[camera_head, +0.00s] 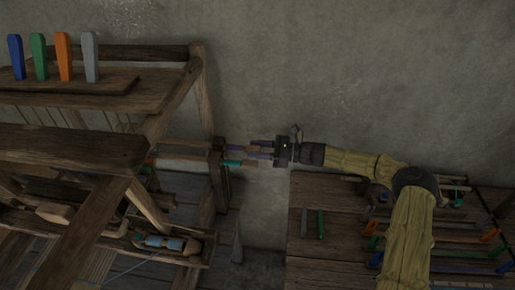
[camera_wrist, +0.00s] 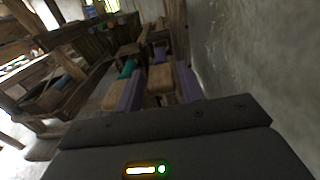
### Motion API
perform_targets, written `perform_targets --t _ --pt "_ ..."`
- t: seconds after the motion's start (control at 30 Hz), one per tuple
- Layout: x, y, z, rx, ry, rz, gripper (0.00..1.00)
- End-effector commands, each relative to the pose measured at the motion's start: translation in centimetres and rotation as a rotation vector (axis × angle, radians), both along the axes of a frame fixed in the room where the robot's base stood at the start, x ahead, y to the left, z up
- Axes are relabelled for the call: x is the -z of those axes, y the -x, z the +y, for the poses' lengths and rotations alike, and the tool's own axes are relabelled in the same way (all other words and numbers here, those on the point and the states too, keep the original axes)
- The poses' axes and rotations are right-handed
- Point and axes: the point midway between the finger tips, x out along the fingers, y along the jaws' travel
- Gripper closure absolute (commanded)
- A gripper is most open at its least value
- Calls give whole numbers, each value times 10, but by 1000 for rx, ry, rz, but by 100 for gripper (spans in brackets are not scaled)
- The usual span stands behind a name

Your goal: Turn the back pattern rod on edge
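My gripper (camera_head: 258,149) reaches left from the arm to the right end of the wooden loom. Its two purple fingers stand apart; they also show in the wrist view (camera_wrist: 160,86). A tan wooden rod end (camera_wrist: 161,77), which I take to be the back pattern rod, lies between them. Whether the fingers press on it I cannot tell. A teal rod end (camera_head: 232,162) sticks out of the loom on the near side, outside the fingers; it also shows in the wrist view (camera_wrist: 127,69). The rods' inner lengths are hidden by the loom frame.
The loom's upright post (camera_head: 219,170) stands just left of the rod ends. The grey wall (camera_head: 350,70) is close behind my gripper. A wooden table (camera_head: 335,250) with several coloured rods lies at the lower right. Coloured pegs (camera_head: 64,57) stand on the loom's top shelf.

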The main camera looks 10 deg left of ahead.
Motion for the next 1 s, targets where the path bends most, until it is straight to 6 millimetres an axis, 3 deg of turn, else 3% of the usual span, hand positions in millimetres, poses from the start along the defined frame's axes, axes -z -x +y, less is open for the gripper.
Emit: perform_targets --t 0.17,0.33,0.73,1.0 --pt "0 0 0 0 0 0 62" --pt "0 0 0 0 0 0 94" --pt "1 1 1 -2 -2 -43 94" --pt "3 1 1 -3 -10 -184 94"
